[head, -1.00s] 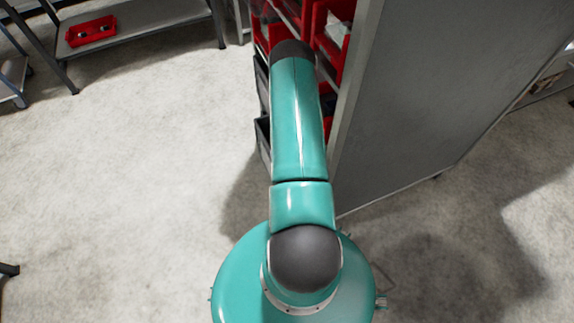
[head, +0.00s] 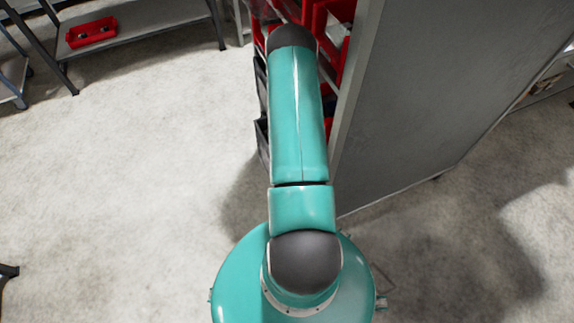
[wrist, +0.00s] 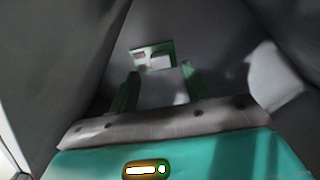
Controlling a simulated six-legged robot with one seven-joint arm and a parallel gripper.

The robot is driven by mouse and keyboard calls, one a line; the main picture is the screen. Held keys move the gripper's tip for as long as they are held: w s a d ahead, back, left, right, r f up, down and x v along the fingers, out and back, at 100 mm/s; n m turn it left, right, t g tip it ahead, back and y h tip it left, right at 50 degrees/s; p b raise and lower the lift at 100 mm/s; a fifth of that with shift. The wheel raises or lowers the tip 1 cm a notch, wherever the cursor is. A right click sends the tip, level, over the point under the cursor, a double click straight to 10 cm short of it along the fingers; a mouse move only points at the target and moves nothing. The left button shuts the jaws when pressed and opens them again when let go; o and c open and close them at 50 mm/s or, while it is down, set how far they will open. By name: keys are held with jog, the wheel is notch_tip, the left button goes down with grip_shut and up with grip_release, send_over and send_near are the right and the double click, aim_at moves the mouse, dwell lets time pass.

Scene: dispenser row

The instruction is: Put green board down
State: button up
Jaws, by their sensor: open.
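The green board (wrist: 154,57), a small rectangle with pale and dark parts on it, shows in the wrist view just past the fingertips. My gripper (wrist: 160,72) is open, with one dark green finger on each side of the near edge of the board. The board lies slightly tilted in the picture against a grey surface between dark walls. I cannot tell whether a fingertip still touches it. In the head view my arm hides the gripper and the board.
A rack with red bins (head: 333,28) and dark bins (head: 262,140) stands ahead, with a large grey side panel (head: 430,95) on the right. A shelf (head: 150,22) at upper left holds a red tray (head: 91,32). The floor on the left is clear.

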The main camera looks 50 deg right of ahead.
notch_tip(320, 180, up, 7)
dwell(0.3)
jog(key=shift+r, duration=0.2)
